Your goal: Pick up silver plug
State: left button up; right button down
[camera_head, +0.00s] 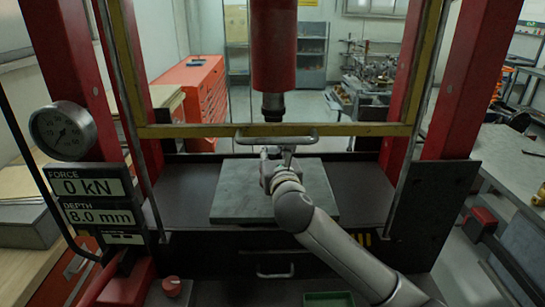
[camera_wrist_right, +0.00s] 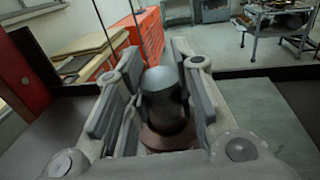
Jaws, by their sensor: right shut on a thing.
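The silver plug, a dark grey metal cylinder (camera_wrist_right: 165,100), stands between the fingers of my right gripper (camera_wrist_right: 160,65) in the right wrist view. The gripper is shut on it, with a finger pad on each side. A round reddish-brown piece (camera_wrist_right: 170,138) shows at the plug's lower end; I cannot tell whether they are joined. In the head view my right gripper (camera_head: 275,155) is over the far part of the grey plate, under the press. The plug cannot be made out there. My left gripper is not in view.
The grey plate (camera_head: 240,190) lies on the dark press bed. A red press ram (camera_head: 273,45) hangs above, and a yellow-framed guard (camera_head: 200,131) with a handle spans the front. Red posts (camera_head: 465,80) stand at both sides. A gauge (camera_head: 62,131) is at left.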

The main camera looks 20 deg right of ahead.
jog(key=shift+r, duration=0.6)
jog(key=shift+s+a+r+b, duration=0.1)
jog(key=shift+s+r+b, duration=0.4)
jog(key=shift+r, duration=0.3)
jog(key=s+a+b, duration=0.2)
jog(key=s+b, duration=0.1)
jog(key=s, duration=1.4)
